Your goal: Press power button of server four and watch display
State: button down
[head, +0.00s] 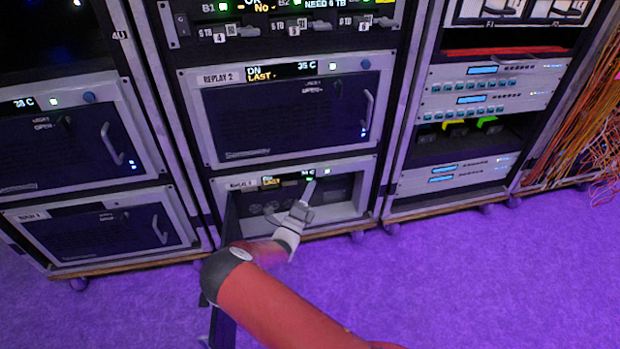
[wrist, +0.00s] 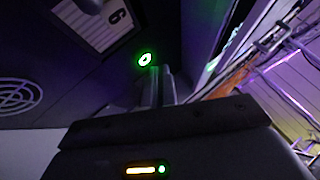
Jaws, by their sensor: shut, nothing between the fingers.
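The lower server (head: 228,198) in the middle rack has a label that looks like "REPLAY 3", though small. Its front door (head: 231,218) seems swung open at the left, and round fan grilles show inside. Its display (head: 275,181) is lit with yellow and white text, partly unreadable. A green light (head: 309,179) glows beside my fingertips; in the wrist view a green-ringed power button (wrist: 145,59) shows just beyond them. My gripper (head: 310,187) is shut and empty, and it also shows in the wrist view (wrist: 160,75). Whether the tips touch the button I cannot tell. No "server four" label is readable.
The REPLAY 2 server (head: 290,115) sits directly above with its door closed. A left rack (head: 85,160) and a right rack (head: 470,120) flank it. Orange cables (head: 575,120) hang at far right. The purple floor (head: 500,270) in front is clear.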

jog(key=shift+w, duration=0.1)
jog(key=shift+w+a+b, duration=0.1)
jog(key=shift+w+b, duration=0.2)
jog(key=shift+w, duration=0.05)
jog(key=shift+w+a+b, duration=0.1)
jog(key=shift+w+b, duration=0.2)
jog(key=shift+w, duration=0.05)
dwell(0.8)
jog(key=shift+s, duration=0.1)
jog(key=shift+s+d+p, duration=0.2)
jog(key=shift+s+p, duration=0.3)
jog(key=shift+s, duration=0.2)
jog(key=shift+s+d+p, duration=0.25)
jog(key=shift+s+p, duration=0.25)
jog(key=shift+s, duration=0.3)
jog(key=shift+s+d+p, duration=0.2)
jog(key=shift+s+p, duration=0.25)
jog(key=shift+s, duration=0.35)
jog(key=shift+s+d+p, duration=0.25)
jog(key=shift+s+p, duration=0.25)
jog(key=shift+s, duration=0.3)
